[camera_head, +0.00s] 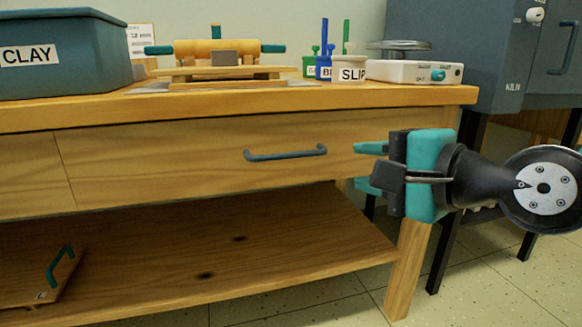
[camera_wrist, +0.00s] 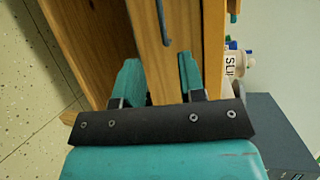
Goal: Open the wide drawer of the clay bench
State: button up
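The wide drawer (camera_head: 190,155) is in the clay bench under its top (camera_head: 300,98), and its front looks flush and closed. Its blue-grey bar handle (camera_head: 285,154) is horizontal and clear of my gripper. My gripper (camera_head: 364,167) is to the right of the handle, near the drawer's right end, with its teal fingers pointing left. In the wrist view my gripper (camera_wrist: 159,62) has its fingers apart with nothing gripped. The handle (camera_wrist: 161,22) shows ahead, beyond the fingertips. The wooden drawer front (camera_wrist: 152,50) appears between the fingers in that view; whether they touch it I cannot tell.
On the bench top stand a CLAY bin (camera_head: 60,60), a slab roller (camera_head: 215,60), a SLIP cup (camera_head: 348,70) and a white wheel device (camera_head: 415,70). A kiln (camera_head: 470,50) stands at right. A lower shelf (camera_head: 230,250) holds a board with a teal handle (camera_head: 60,265).

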aim_at(293, 156)
jog(key=p+x, duration=1.6)
jog(key=p, duration=0.1)
jog(key=shift+w+a+p, duration=0.2)
jog(key=shift+w+p, duration=0.05)
jog(key=shift+p, duration=0.1)
grip_shut()
